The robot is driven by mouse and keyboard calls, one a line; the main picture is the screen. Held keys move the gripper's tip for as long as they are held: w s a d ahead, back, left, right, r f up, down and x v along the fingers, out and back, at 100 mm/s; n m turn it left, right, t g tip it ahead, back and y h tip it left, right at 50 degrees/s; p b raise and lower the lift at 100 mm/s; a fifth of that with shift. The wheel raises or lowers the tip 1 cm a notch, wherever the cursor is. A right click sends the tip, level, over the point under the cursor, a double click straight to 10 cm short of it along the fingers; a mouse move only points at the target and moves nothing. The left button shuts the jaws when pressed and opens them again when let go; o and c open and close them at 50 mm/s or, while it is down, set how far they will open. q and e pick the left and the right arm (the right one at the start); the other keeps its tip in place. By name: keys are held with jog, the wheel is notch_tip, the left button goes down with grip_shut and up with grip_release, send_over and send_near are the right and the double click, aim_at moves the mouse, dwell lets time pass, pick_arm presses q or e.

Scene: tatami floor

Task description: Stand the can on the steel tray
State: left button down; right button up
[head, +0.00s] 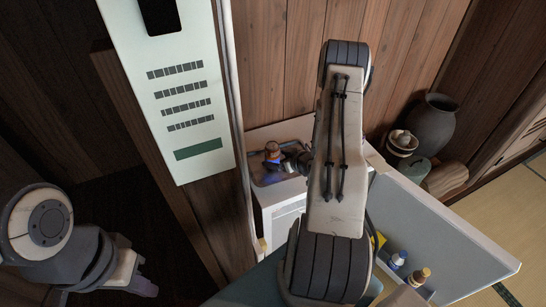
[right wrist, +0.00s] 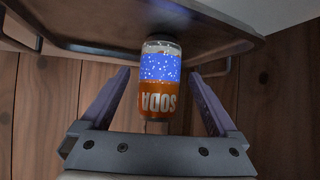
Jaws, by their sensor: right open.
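The soda can (right wrist: 158,85), orange and blue with a silver end, appears upright on the steel tray (right wrist: 225,42); the wrist picture is upside down. In the head view the can (head: 272,151) shows small on the tray at the back. My right gripper (right wrist: 160,98) is open, with one purple finger on each side of the can and gaps between. In the head view my right arm hides part of the tray and most of that gripper. My left gripper (head: 143,287) is low at the left, away from the tray; its opening is unclear.
The tray is on a white cabinet (head: 283,194) whose door (head: 440,235) stands open to the right, with bottles (head: 418,276) on its inner shelf. A tall pale panel (head: 180,100) stands left of the tray. Pots (head: 427,122) stand at the right by the wooden wall.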

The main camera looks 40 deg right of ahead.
jog(key=p+v, duration=0.1)
jog(key=v, duration=0.8)
jog(key=shift+w, duration=0.1)
